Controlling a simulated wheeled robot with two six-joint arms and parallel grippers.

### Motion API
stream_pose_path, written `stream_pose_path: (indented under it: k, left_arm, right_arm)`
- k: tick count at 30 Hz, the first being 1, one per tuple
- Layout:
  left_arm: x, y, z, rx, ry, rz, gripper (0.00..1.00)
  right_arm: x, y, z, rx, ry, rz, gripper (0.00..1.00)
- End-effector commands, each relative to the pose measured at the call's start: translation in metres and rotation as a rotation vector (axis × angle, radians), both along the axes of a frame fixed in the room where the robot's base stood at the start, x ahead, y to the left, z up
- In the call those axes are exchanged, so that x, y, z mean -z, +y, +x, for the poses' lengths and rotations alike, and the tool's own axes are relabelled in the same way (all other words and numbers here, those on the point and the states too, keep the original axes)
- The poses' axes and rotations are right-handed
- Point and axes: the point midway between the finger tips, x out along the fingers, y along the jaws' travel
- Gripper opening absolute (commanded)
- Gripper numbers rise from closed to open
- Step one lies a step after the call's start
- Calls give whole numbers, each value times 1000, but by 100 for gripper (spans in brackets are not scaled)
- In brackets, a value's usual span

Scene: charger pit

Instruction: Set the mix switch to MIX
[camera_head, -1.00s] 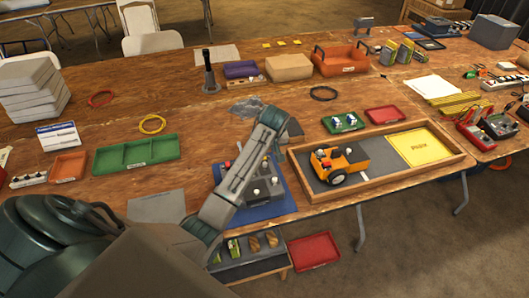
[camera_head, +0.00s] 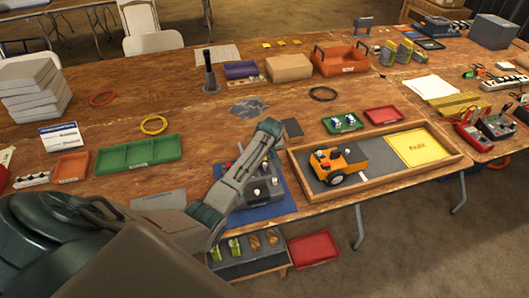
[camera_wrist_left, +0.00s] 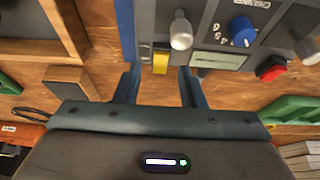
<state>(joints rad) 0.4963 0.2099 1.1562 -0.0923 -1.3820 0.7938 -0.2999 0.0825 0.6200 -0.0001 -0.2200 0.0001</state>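A grey control box (camera_head: 266,198) sits on a blue mat (camera_head: 262,213) near the table's front edge, partly hidden behind my left arm in the head view. In the left wrist view the box (camera_wrist_left: 213,28) shows a blue numbered knob (camera_wrist_left: 242,31), a red button (camera_wrist_left: 271,68) and pale, round-ended levers, one of them (camera_wrist_left: 181,31) just beyond the fingers. I cannot tell which control is the mix switch or read its setting. My left gripper (camera_wrist_left: 160,84) is open, with a small yellow piece (camera_wrist_left: 160,62) visible beyond the gap. My right gripper is not in view.
A wooden-framed tray (camera_head: 376,182) with an orange toy vehicle (camera_head: 338,160) stands right of the box. A green tray (camera_head: 139,152) lies to the left.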

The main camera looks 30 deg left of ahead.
Motion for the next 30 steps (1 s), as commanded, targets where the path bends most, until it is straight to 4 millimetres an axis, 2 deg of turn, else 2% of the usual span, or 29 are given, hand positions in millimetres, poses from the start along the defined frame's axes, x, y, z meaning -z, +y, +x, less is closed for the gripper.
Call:
stream_pose_path:
  k: [8, 14, 20, 25, 30]
  left_arm:
    - [2, 1, 1, 0, -1, 0, 36]
    - [1, 1, 1, 0, -1, 0, 1]
    - [0, 2, 1, 0, 10, -10, 0]
    - [-3, 5, 5, -2, 79, -90, 0]
    - [0, 7, 6, -1, 145, -169, 0]
  right_arm:
    - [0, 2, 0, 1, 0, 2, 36]
    - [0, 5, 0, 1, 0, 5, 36]
    - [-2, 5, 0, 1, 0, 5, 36]
    - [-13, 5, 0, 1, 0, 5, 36]
    - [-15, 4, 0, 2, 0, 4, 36]
